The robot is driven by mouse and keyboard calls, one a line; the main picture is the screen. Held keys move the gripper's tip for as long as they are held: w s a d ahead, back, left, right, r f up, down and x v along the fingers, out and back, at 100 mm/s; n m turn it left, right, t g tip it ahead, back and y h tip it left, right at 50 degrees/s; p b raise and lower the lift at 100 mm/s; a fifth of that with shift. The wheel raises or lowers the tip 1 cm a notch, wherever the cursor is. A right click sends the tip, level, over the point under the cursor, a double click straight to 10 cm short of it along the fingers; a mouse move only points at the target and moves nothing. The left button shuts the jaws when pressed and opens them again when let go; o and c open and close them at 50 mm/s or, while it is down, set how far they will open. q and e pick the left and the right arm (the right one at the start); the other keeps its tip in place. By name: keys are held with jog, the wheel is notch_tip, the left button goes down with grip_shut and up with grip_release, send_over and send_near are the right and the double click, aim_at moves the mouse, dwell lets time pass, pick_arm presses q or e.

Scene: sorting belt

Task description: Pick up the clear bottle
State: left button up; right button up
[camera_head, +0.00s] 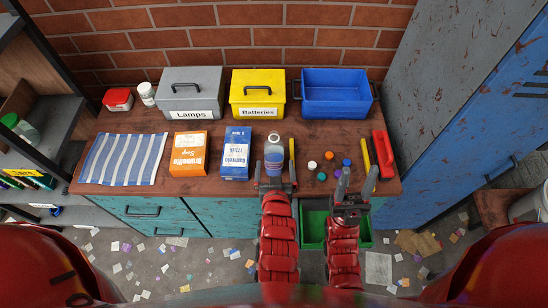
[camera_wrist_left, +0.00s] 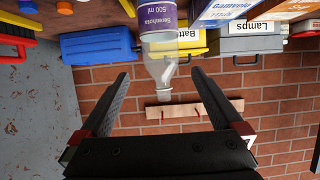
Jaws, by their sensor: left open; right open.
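The clear bottle (camera_head: 274,155) with a purple and white label stands upright on the wooden bench, near its front edge. In the left wrist view the bottle (camera_wrist_left: 163,55) appears upside down, with its neck lying between the two fingers in the picture. My left gripper (camera_head: 275,172) is open at the near side of the bottle; whether a finger touches it cannot be told. My right gripper (camera_head: 354,188) is open and empty, to the right, at the bench's front edge.
An orange box (camera_head: 188,154) and a blue box (camera_head: 236,153) stand left of the bottle. Several bottle caps and a red tool (camera_head: 383,153) lie to the right. A grey Lamps box (camera_head: 191,94), yellow Batteries box (camera_head: 258,94) and blue bin (camera_head: 336,93) stand behind.

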aim_at(275, 154)
pick_arm(q)
jog(key=p+x, duration=0.1)
jog(key=x, duration=0.5)
jog(key=shift+w+p, duration=0.3)
jog(key=shift+w, duration=0.1)
jog(key=shift+w+f, duration=0.3)
jog(key=shift+w, duration=0.15)
jog(key=shift+w+a+f+p, duration=0.1)
jog(key=shift+w+f+p, duration=0.2)
jog(key=shift+w, duration=0.2)
jog(key=x, duration=0.4)
jog(key=shift+f, duration=0.15)
jog(key=shift+s, duration=0.1)
jog(key=shift+c, duration=0.9)
grip_shut()
